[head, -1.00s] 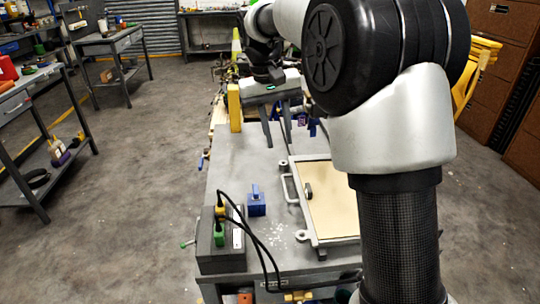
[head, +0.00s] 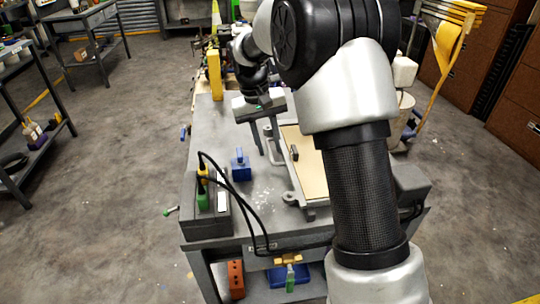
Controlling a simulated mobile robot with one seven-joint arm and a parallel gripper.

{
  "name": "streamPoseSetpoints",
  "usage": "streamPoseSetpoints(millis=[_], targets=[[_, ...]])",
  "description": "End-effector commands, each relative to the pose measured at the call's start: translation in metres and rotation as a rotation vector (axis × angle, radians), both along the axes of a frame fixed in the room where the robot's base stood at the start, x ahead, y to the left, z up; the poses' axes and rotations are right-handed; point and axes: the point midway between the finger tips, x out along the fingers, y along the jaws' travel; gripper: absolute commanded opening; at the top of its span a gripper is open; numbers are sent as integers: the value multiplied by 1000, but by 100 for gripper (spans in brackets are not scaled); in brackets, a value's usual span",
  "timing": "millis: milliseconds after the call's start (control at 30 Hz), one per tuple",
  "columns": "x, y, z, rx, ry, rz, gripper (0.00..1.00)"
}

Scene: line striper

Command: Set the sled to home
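I cannot tell for sure which part is the sled. A metal frame (head: 297,200) with a tan panel (head: 308,168) lies on the grey workbench (head: 215,140). A small dark upright piece (head: 294,153) sits near the panel's left edge. A pale handle sticks out from the frame's left side. My gripper (head: 268,151) points down over that side, its two fingers apart with nothing seen between them. The fingertips appear close to the handle; whether they touch it is unclear. My arm hides the right part of the frame.
A blue block with a grip (head: 241,167) stands left of the frame. A grey box (head: 208,212) with yellow and green plugs and black cables is at the front left. A yellow upright block (head: 214,75) stands farther back.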

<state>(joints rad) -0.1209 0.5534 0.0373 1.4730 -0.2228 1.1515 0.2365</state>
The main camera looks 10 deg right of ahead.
Motion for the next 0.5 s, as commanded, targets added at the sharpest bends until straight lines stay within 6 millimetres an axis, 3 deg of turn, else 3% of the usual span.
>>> streamPoseSetpoints(millis=[33,200,500], targets=[[0,-2,-10,0,2,0,28],[0,-4,-24,0,2,0,28],[0,-5,-27,0,0,0,28]])
